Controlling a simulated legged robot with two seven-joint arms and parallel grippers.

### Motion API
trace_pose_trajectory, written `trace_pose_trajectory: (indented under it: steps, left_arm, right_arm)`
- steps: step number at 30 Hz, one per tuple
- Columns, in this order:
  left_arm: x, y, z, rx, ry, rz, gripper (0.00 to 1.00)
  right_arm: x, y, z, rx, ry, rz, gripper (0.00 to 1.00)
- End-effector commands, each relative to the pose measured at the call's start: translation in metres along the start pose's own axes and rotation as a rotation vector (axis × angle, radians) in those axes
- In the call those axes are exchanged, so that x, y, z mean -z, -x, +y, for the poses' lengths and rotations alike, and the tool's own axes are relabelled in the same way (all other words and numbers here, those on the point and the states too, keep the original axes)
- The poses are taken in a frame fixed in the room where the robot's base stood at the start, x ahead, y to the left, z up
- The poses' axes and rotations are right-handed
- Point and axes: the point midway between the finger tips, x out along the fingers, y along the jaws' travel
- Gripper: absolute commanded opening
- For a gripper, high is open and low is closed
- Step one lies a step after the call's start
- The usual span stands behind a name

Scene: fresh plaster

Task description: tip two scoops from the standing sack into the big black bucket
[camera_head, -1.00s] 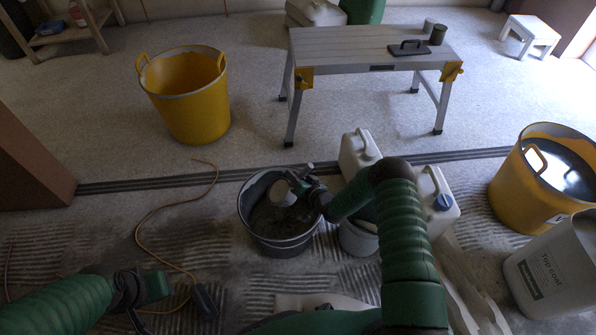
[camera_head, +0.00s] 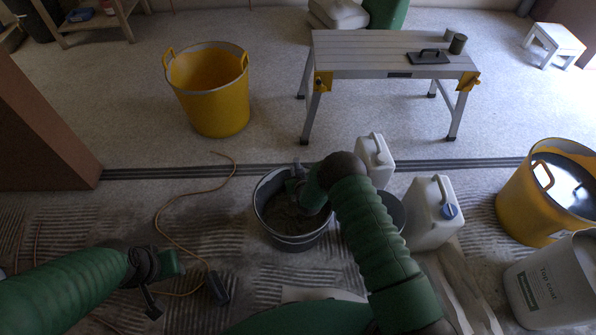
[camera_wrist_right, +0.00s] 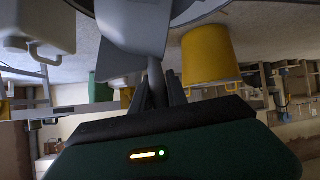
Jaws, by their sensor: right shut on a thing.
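The big black bucket (camera_head: 268,228) stands on the floor in front of me, with grey material inside. My right gripper (camera_head: 296,186) is over its back rim area and shut on a grey scoop (camera_wrist_right: 135,28), whose handle runs into the jaws in the wrist view. In the head view the scoop's bowl is hidden or too dark to make out, so I cannot tell whether it holds anything. The pale standing sack (camera_head: 560,285), printed "Top coat", is upright at the lower right and partly cut off. My left gripper (camera_head: 168,268) hangs low at the left, its jaws unclear.
A smaller bucket (camera_head: 397,212) is partly behind my right arm, beside two white jugs (camera_head: 375,160) (camera_head: 434,212). A yellow tub (camera_head: 545,205) with dark liquid stands near the sack. An empty yellow tub (camera_head: 213,95) and a work table (camera_head: 350,55) stand farther back. An orange cable (camera_head: 160,225) lies left.

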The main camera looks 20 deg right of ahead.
Motion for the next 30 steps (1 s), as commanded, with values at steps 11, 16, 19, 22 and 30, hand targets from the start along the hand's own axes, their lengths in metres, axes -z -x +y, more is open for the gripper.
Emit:
trace_pose_trajectory:
  steps: [11, 16, 19, 22, 30]
  left_arm:
    - [0.000, 0.000, 0.000, 0.000, 0.000, 0.000, 0.36]
    - [0.000, -0.001, 0.000, 0.000, 0.000, 0.000, 0.36]
    - [-0.002, -0.009, 0.000, 0.000, 0.000, 0.000, 0.36]
    - [-0.006, -0.027, 0.000, 0.000, 0.000, 0.000, 0.36]
    - [-0.015, -0.065, 0.000, 0.000, 0.000, 0.000, 0.36]
  right_arm:
    - [0.001, 0.000, 0.000, 0.001, -0.002, 0.001, 0.00]
    - [0.004, 0.003, 0.005, 0.080, -0.149, 0.031, 0.00]
    - [0.008, 0.005, 0.006, 0.177, -0.315, 0.068, 0.00]
    - [0.011, 0.006, 0.007, 0.285, -0.495, 0.109, 0.00]
    - [0.024, 0.015, 0.004, 0.498, -0.838, 0.185, 0.00]
